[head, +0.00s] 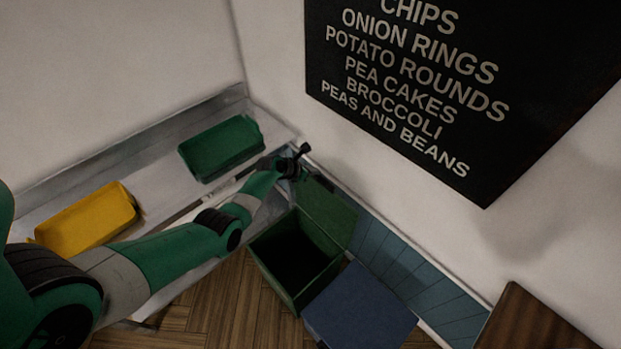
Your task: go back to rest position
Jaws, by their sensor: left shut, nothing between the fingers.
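My left arm comes in from the left and reaches toward the back corner. My left gripper (301,153) is at its end, shut and empty. It is above and behind the open green bin, close to the wall. Its fingers are small and dark in this view. My right gripper is not in view.
A green tray (221,149) and a yellow tray (87,219) sit on the counter at left. An open green bin (271,272) with its lid (325,212) raised and a blue-lidded bin (359,309) stand on the wooden floor. A black menu board (440,80) hangs on the wall.

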